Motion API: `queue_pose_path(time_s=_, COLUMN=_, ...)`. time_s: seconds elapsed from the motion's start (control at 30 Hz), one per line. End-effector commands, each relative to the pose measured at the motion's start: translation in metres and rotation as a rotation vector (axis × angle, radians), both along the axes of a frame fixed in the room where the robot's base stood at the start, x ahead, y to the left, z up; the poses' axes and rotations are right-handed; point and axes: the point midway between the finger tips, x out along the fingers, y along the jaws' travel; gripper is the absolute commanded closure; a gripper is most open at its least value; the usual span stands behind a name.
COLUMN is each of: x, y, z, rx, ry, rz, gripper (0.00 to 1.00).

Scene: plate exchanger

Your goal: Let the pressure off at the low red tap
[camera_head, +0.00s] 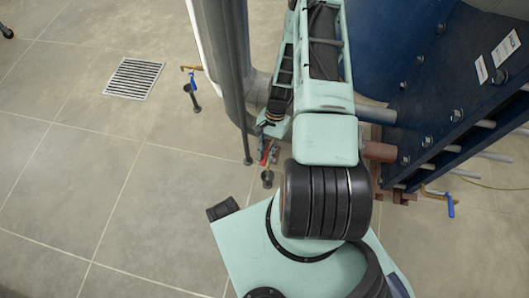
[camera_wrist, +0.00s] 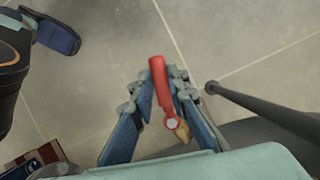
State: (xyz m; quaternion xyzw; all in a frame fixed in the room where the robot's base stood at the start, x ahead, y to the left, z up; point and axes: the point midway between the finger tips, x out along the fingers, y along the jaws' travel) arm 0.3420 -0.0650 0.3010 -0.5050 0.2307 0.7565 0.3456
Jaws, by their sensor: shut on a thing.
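The low red tap (camera_wrist: 159,84) shows in the wrist view as a red lever with a pale round hub, with a bit of brass beside it. My gripper (camera_wrist: 158,92) has a finger on each side of the lever and is shut on it. In the head view, the red tap (camera_head: 266,153) is a small red patch low by the grey pipe. My gripper (camera_head: 270,133) is beside it there, small and partly hidden by my arm. The tap's body is mostly hidden.
A thin dark post (camera_wrist: 250,107) stands right of the gripper in the wrist view. A blue-handled tap (camera_head: 193,82) is by the floor drain (camera_head: 133,78); another blue-handled tap (camera_head: 449,203) is at right. The blue plate exchanger (camera_head: 440,95) stands at right.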

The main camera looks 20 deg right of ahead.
Motion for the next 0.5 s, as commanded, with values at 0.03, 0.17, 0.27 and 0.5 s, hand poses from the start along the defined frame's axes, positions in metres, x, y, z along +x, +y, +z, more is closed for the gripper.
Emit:
queue_pose_path(time_s=0.03, x=-0.0007, y=-0.0030, z=-0.0004, rx=-0.004, ry=0.000, rz=0.024, gripper=1.00)
queue_pose_path(time_s=0.17, x=-0.0029, y=-0.0052, z=-0.0004, rx=-0.004, ry=-0.002, rz=0.090, gripper=1.00)
queue_pose_path(time_s=0.27, x=-0.0046, y=-0.0076, z=-0.0005, rx=-0.005, ry=-0.002, rz=0.136, gripper=1.00)
queue_pose_path(time_s=0.5, x=-0.0065, y=-0.0097, z=-0.0001, rx=-0.004, ry=-0.002, rz=0.199, gripper=1.00)
